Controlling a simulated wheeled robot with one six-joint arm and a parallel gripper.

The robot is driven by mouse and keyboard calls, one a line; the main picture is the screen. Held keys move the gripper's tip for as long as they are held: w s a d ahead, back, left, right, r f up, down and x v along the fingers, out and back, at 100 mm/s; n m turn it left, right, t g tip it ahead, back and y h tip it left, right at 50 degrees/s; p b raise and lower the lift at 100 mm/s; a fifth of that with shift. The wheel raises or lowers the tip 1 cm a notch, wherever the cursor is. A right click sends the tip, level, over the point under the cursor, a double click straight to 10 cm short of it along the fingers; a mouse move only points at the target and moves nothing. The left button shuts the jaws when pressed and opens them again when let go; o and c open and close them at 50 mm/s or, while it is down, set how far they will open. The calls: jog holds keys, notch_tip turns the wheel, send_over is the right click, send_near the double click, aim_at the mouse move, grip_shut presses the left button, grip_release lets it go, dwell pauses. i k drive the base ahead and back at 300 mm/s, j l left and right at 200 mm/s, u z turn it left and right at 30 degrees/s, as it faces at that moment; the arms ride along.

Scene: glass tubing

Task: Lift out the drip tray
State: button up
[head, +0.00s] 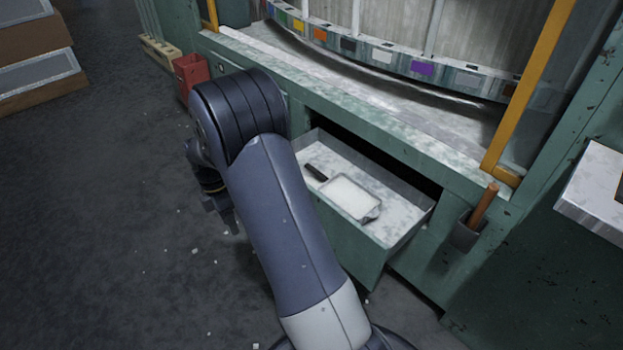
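An open drawer (408,212) sticks out of the green machine's lower front. Its floor is speckled white. In it lies a shallow metal pan (351,197) with whitish contents and a short black handle (316,173) at its upper left; this pan looks like the drip tray, though I cannot be sure. My gripper (226,222) hangs over the floor, left of the drawer and apart from it. It is small, dark and partly hidden by my arm, so its finger gap is unclear. My arm hides the drawer's left front part.
A green machine ledge (400,115) overhangs the drawer's back. A yellow post (527,85) stands at right. A holder with a wooden handle (484,206) sits right of the drawer. A red bin (190,75) stands at upper left. The dark floor (100,220) at left is open, with scattered white bits.

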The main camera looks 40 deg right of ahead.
aim_at(361, 204)
jog(key=i+j, duration=0.2)
jog(key=i, duration=0.35)
jog(key=i+j+z, duration=0.1)
jog(key=i, duration=0.4)
jog(key=i+j, duration=0.35)
jog(key=i, duration=0.15)
jog(key=z, duration=0.9)
jog(key=i+j+z, duration=0.1)
jog(key=z, duration=0.8)
jog(key=j+z, duration=0.1)
jog(key=z, duration=0.8)
